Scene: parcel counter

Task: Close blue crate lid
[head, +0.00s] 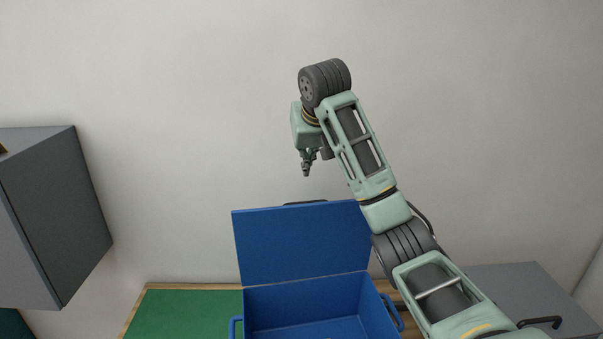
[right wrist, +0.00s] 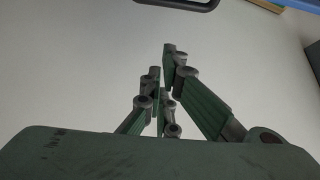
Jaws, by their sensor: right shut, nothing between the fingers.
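The blue crate (head: 310,303) stands at the bottom middle of the head view, and its inside shows. Its blue lid (head: 300,243) stands up and open at the crate's back edge, with a dark handle (head: 305,203) on its top edge. My right gripper (head: 306,174) is above the lid, apart from it, pointing down, shut and empty. In the right wrist view its fingers (right wrist: 168,75) are together with nothing between them. A dark handle (right wrist: 182,3) shows at the top edge of that view. My left gripper is not in view.
A green mat (head: 185,312) lies left of the crate on a wood-edged counter. A grey cabinet (head: 60,210) hangs on the left. A grey box with a dark handle (head: 540,322) is at the lower right. A plain wall is behind.

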